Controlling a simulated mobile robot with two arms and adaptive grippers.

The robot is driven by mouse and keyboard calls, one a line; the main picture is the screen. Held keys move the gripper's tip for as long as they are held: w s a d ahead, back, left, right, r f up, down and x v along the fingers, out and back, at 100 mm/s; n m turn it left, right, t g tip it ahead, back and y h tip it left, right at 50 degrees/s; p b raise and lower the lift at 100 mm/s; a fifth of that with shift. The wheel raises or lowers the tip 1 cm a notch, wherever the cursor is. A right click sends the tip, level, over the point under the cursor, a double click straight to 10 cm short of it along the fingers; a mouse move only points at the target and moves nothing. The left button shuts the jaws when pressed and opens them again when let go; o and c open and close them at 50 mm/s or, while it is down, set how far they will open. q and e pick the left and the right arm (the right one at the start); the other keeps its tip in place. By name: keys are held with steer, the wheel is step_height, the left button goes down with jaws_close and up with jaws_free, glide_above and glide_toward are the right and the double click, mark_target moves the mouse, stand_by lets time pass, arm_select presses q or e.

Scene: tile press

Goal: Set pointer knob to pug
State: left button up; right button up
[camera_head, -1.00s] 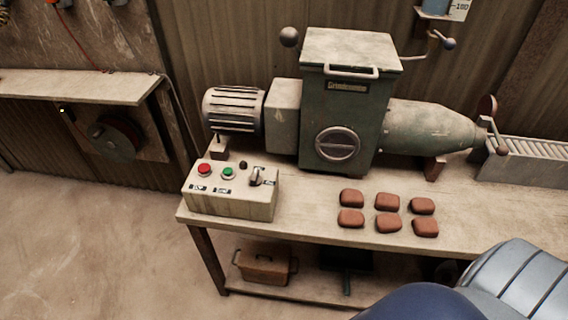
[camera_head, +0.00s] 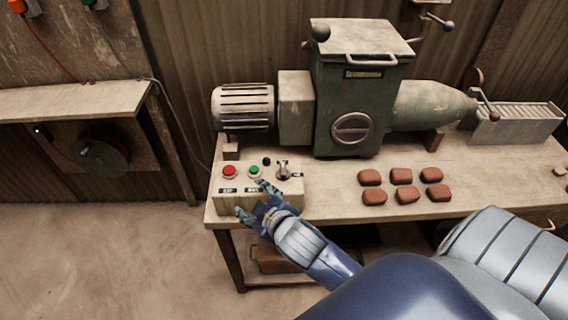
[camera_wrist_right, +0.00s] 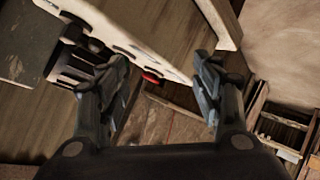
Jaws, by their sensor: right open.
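The pointer knob (camera_head: 283,172) is a dark knob with a pale pointer on the right part of the top of a cream control box (camera_head: 290,203). Labels sit around it, too small to read. A red button (camera_head: 230,171) and a green button (camera_head: 255,172) are to its left. My right gripper (camera_head: 254,198) is open and empty in front of the box, left of and below the knob. In the right wrist view its fingers (camera_wrist_right: 162,85) are spread, with the box (camera_wrist_right: 130,38) and red button (camera_wrist_right: 152,78) beyond them. My left gripper is not in view.
The green press (camera_head: 350,115) with its motor (camera_head: 243,108) stands behind the box on the workbench (camera_head: 335,207). Several reddish-brown blocks (camera_head: 404,176) lie right of the box. A small shelf (camera_head: 70,107) is at the left wall.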

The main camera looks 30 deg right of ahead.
steer(key=w+a+r+n+t+y, duration=0.3)
steer(key=w+a+r+n+t, duration=0.15)
steer(key=r, duration=0.35)
steer(key=w+a+r+n+t+y, duration=0.25)
steer(key=w+r+n, duration=0.2)
steer(key=r, duration=0.45)
steer(key=s+a+r+n+g+y, duration=0.25)
steer(key=a+n+g+y, duration=0.35)
steer(key=n, duration=0.5)
steer(key=s+a+r+n+g+y, duration=0.1)
steer(key=a+r+n+g+y, duration=0.3)
steer(key=a+n+y, duration=0.55)
steer(key=n+g+h, duration=0.9)
steer(key=n+h, duration=0.3)
steer(key=h, duration=0.8)
glide_above(283, 168)
step_height(283, 168, down, 12)
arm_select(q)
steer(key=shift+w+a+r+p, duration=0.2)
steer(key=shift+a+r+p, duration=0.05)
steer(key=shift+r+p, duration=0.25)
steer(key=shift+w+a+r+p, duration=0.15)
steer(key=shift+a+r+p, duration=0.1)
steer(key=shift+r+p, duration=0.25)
arm_select(e)
step_height(283, 168, down, 10)
steer(key=shift+f, duration=0.15)
